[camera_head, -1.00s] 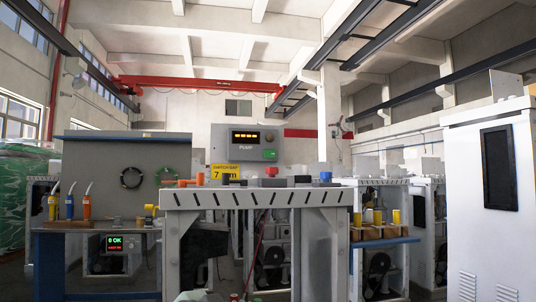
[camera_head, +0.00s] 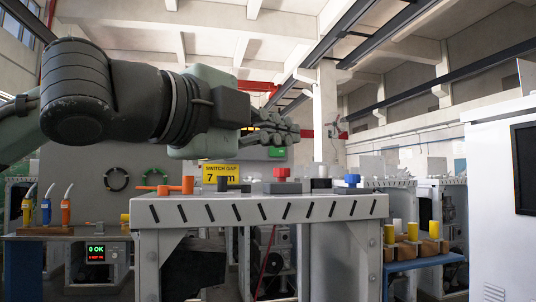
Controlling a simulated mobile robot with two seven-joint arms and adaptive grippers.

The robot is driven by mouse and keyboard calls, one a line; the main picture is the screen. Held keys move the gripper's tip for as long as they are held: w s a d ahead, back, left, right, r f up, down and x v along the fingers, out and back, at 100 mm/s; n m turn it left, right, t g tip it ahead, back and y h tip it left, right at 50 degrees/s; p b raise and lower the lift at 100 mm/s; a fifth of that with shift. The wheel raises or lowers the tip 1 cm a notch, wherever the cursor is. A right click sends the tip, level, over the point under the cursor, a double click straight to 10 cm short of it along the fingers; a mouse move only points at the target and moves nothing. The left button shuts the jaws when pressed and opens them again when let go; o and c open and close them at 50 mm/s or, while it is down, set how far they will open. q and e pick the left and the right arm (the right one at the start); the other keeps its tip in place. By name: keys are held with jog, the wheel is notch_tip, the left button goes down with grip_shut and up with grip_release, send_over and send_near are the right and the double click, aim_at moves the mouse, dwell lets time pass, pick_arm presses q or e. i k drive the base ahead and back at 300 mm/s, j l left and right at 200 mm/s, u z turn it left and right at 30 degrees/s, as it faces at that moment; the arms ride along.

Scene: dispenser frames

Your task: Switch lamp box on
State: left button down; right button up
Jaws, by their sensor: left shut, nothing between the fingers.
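My left gripper (camera_head: 290,133) reaches in from the left, pointing right. Its fingers are closed and hold nothing. It is above the grey slotted bench (camera_head: 262,209) and apart from the controls on it. No label I can read names a lamp box. My right gripper is out of view.
A side table with orange and blue bottles (camera_head: 66,211) and a small green-lit display (camera_head: 96,253) are at left. Yellow-topped parts (camera_head: 412,231) and a white cabinet (camera_head: 497,195) are at right.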

aim_at(274, 152)
jog(key=i+j, duration=0.1)
jog(key=i, duration=0.3)
jog(key=i+j, duration=0.15)
jog(key=i, duration=0.3)
